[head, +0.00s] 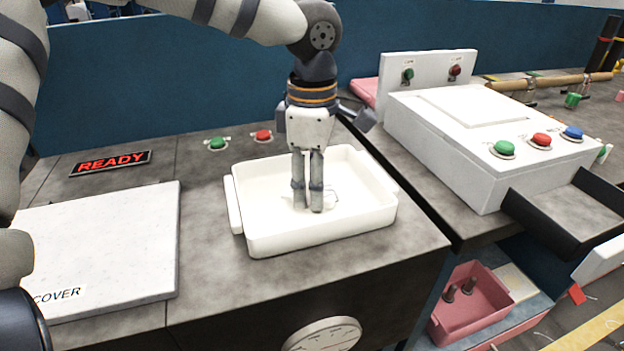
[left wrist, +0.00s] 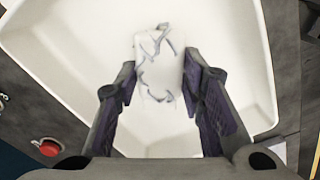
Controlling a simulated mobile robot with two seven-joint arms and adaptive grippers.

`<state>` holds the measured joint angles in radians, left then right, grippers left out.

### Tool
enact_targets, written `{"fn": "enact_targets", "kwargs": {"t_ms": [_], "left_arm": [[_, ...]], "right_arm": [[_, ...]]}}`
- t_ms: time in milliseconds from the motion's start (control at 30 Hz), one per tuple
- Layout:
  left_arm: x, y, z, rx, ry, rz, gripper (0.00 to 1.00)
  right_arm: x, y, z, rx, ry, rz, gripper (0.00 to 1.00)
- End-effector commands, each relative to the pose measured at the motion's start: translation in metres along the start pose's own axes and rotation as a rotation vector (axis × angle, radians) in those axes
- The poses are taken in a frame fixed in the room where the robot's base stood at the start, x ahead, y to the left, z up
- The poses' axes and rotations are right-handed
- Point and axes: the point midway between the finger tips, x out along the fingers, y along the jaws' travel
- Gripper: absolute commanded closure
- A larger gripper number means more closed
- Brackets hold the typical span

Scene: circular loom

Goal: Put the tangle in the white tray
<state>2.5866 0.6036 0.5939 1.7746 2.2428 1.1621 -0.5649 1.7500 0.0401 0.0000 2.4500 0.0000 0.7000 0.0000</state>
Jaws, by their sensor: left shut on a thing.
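The white tray (head: 320,230) stands on the grey worktop, and its pale floor and walls fill much of the left wrist view (left wrist: 60,50). My left gripper (head: 308,208) points straight down inside the tray's outline, with its fingertips low near the floor. It is shut on the tangle (left wrist: 158,62), a small pale bundle with thin grey-violet strands between the fingertips. In the head view a few thin strands show beside the fingers. I cannot tell whether the tangle touches the tray floor. My right gripper is not in view.
A white panel marked COVER (head: 100,250) lies left of the tray. Behind are a READY sign (head: 110,163), a green button (head: 217,144) and a red button (head: 263,136). A white machine box (head: 490,140) stands right, across a gap.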

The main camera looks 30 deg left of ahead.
Motion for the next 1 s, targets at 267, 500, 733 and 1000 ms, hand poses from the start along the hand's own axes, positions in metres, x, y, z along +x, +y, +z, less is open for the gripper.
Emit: {"fn": "enact_targets", "kwargs": {"t_ms": [267,500,733,1000], "left_arm": [[0.005,0.000,0.000,0.000,0.001,-0.001,0.44],[0.005,0.000,0.000,0.000,0.001,-0.001,0.41],[-0.021,0.001,0.000,-0.001,-0.002,0.003,0.41],[-0.091,0.000,0.000,-0.001,-0.001,0.003,0.41]], "right_arm": [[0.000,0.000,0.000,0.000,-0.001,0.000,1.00],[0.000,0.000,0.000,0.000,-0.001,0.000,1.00],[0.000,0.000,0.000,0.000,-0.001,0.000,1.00],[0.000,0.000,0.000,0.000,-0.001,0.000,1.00]]}}
